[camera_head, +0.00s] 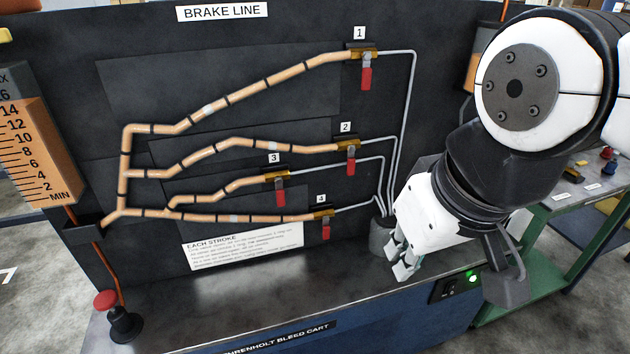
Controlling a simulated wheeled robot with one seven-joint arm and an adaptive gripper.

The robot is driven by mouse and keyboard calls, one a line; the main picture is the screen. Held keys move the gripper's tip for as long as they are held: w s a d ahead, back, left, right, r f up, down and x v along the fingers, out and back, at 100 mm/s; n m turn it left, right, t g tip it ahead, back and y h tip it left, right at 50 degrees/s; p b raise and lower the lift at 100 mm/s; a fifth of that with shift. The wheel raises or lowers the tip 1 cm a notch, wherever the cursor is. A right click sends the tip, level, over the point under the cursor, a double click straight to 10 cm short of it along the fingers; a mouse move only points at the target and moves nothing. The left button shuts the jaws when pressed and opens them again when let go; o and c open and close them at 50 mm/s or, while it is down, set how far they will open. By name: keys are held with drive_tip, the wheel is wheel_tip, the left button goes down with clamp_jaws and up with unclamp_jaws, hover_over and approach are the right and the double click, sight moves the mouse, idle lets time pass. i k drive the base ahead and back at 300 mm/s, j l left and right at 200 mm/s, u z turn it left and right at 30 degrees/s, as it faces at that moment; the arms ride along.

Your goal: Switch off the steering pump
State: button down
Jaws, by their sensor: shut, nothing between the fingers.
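My gripper (403,266) is shut and empty, pointing down in front of the dark panel, just above the cart top at the right. A black switch (444,289) sits on the cart's front face, below and right of my fingertips and apart from them. A lit green lamp (473,279) is beside it. The writing near them is too small to read, and I see no label naming a steering pump. I cannot tell the switch's position. My arm hides part of the panel's right side.
The panel (270,35) reads "BRAKE LINE" and carries several red-handled valves, including valve 1 (366,77) and valve 4 (326,230). A red-topped plunger (106,300) stands at left. A dark cup (382,236) with tubes is near my gripper. A green-framed bench (540,225) stands right.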

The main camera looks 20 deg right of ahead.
sight(451, 291)
drive_tip(key=i+j, duration=0.1)
drive_tip(key=j, duration=0.3)
drive_tip(key=i+j, duration=0.1)
drive_tip(key=j, duration=0.65)
drive_tip(key=i+j, duration=0.15)
drive_tip(key=j, duration=0.25)
drive_tip(key=z, duration=1.8)
